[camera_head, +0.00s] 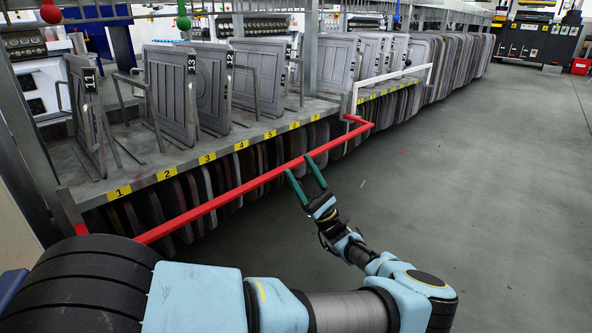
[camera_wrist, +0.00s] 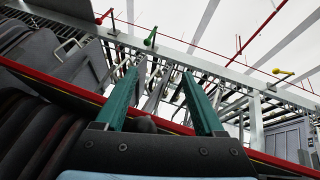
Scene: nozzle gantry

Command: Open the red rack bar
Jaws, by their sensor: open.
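The red rack bar (camera_head: 245,187) runs along the front of the rack, from my arm at the lower left to a corner near the middle, where it turns back to the rack. My gripper (camera_head: 306,166) has two green fingers, open, pointing at the bar near its right half. The fingertips are at or very close to the bar; I cannot tell whether they touch it. In the wrist view the bar (camera_wrist: 60,90) crosses behind the open gripper (camera_wrist: 165,75) at a slant, and the fingers hide part of it.
Grey plates (camera_head: 172,90) stand upright on the shelf, above yellow number labels (camera_head: 167,174). Darker plates (camera_head: 185,200) hang below. A white bar (camera_head: 395,78) fronts the rack section further back. The grey floor (camera_head: 470,200) to the right is clear.

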